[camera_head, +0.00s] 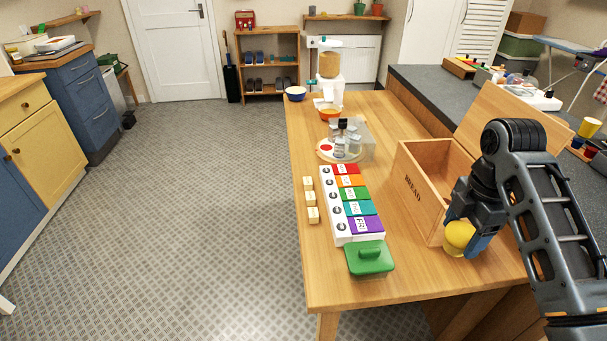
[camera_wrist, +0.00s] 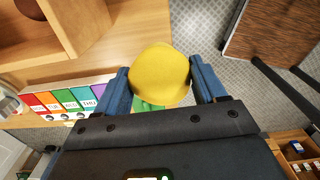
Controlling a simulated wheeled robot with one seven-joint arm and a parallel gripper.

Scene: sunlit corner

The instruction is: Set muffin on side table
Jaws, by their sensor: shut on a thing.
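The yellow, round-topped muffin (camera_head: 459,236) is between the fingers of my gripper (camera_head: 466,230), in front of the bread box on the wooden table. In the wrist view the muffin (camera_wrist: 160,74) fills the gap between the two blue fingers of my gripper (camera_wrist: 163,84), which is shut on it. I cannot tell whether its underside clears the tabletop. A brown top with dark legs (camera_wrist: 275,32) stands on the floor in the upper right of the wrist view and may be the side table. The head view does not show it.
The wooden bread box (camera_head: 413,193) stands open beside my gripper. A pill organizer (camera_head: 345,205), a green-lidded dish (camera_head: 370,259) and several small cream blocks (camera_head: 312,215) lie to the left. The table's near right corner is largely bare. A shelf (camera_wrist: 298,150) shows in the wrist view.

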